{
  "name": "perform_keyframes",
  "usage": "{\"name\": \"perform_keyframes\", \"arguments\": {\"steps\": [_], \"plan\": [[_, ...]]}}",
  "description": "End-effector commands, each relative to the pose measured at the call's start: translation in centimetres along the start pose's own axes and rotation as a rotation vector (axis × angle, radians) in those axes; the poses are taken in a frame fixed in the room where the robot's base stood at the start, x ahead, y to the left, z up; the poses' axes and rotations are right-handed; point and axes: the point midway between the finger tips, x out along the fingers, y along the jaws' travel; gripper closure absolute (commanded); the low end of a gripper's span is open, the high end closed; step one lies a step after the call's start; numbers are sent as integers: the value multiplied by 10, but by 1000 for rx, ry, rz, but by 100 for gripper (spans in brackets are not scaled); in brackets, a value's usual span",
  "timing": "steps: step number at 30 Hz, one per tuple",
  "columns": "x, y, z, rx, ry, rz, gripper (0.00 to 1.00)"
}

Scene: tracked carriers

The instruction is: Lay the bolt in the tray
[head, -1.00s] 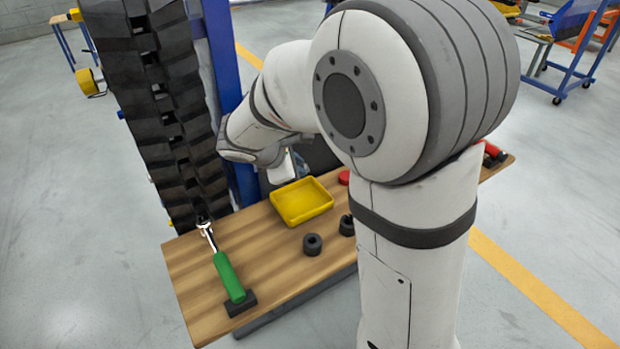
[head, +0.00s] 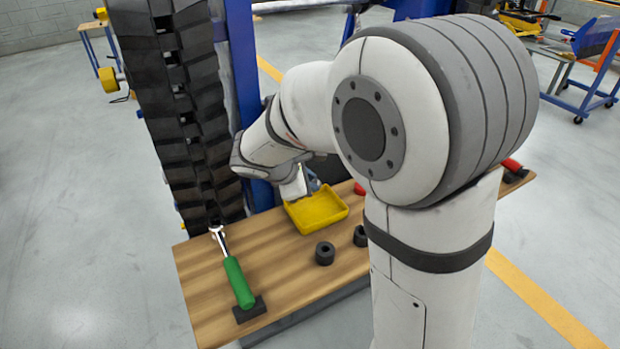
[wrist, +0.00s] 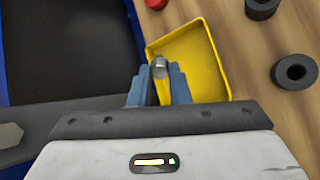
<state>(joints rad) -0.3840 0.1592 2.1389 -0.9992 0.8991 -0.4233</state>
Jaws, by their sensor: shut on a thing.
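The yellow tray (head: 318,210) lies on the wooden bench, and it also shows in the wrist view (wrist: 205,52). In the wrist view my gripper (wrist: 160,74) is shut on the bolt (wrist: 160,65), a grey metal piece with a rounded end between the blue fingers. The bolt and fingertips appear over the left part of the tray. I cannot tell how high above the tray floor the bolt is. In the head view my gripper (head: 312,185) is at the tray's far edge, and the bolt cannot be made out there.
Black rings (head: 325,253) stand on the bench (head: 205,290) in front of the tray. A green-handled tool (head: 238,282) lies at the left, near the black track (head: 185,110). A red piece (wrist: 155,4) is beside the tray. The bench between tool and rings is clear.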

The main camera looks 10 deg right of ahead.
Motion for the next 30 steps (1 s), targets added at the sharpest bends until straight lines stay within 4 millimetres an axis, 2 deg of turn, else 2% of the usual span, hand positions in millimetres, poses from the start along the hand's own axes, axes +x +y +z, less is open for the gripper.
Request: {"name": "perform_keyframes", "arguments": {"steps": [1,15,29,30], "plan": [[8,-5,-5,-1,0,0,100],[41,-26,-28,1,0,-1,100],[48,-30,-32,1,0,-1,100],[48,-30,-32,2,0,-1,83]]}}
